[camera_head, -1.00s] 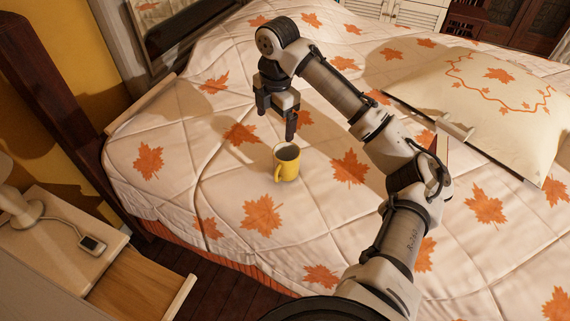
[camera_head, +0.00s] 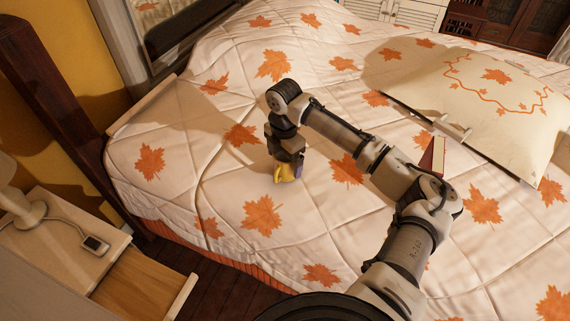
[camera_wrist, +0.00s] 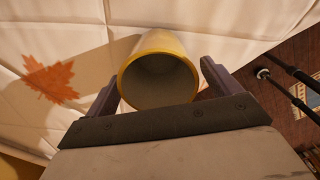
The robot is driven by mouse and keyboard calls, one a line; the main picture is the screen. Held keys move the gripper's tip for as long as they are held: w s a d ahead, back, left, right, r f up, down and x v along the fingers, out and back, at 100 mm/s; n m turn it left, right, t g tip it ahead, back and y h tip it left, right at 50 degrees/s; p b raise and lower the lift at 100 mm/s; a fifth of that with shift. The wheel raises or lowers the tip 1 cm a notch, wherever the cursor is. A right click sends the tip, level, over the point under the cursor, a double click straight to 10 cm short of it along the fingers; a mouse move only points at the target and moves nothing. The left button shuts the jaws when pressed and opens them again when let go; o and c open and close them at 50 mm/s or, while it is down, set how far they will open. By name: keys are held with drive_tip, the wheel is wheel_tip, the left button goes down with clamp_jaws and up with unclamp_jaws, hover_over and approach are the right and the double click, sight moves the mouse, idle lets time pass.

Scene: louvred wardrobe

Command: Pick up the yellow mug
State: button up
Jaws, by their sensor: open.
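The yellow mug (camera_head: 283,173) stands on the bed quilt, mostly hidden behind my gripper (camera_head: 287,165) in the head view. In the wrist view the mug (camera_wrist: 158,58) has its round open mouth facing the camera, and its inside looks empty. My gripper (camera_wrist: 160,85) is open, with one finger on each side of the mug. A small gap seems to show between each finger and the mug wall. The mug's handle cannot be made out clearly.
The bed quilt (camera_head: 215,195) with orange leaf patterns is clear around the mug. A cream pillow (camera_head: 490,100) lies at the right, with a reddish book-like object (camera_head: 433,155) near it. A nightstand (camera_head: 65,255) with an open drawer (camera_head: 140,287) stands at the lower left.

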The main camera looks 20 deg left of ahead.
drive_tip(key=shift+f, duration=0.6)
drive_tip(key=c, duration=1.1)
drive_tip(key=shift+c, duration=0.7)
drive_tip(key=shift+r, duration=0.15)
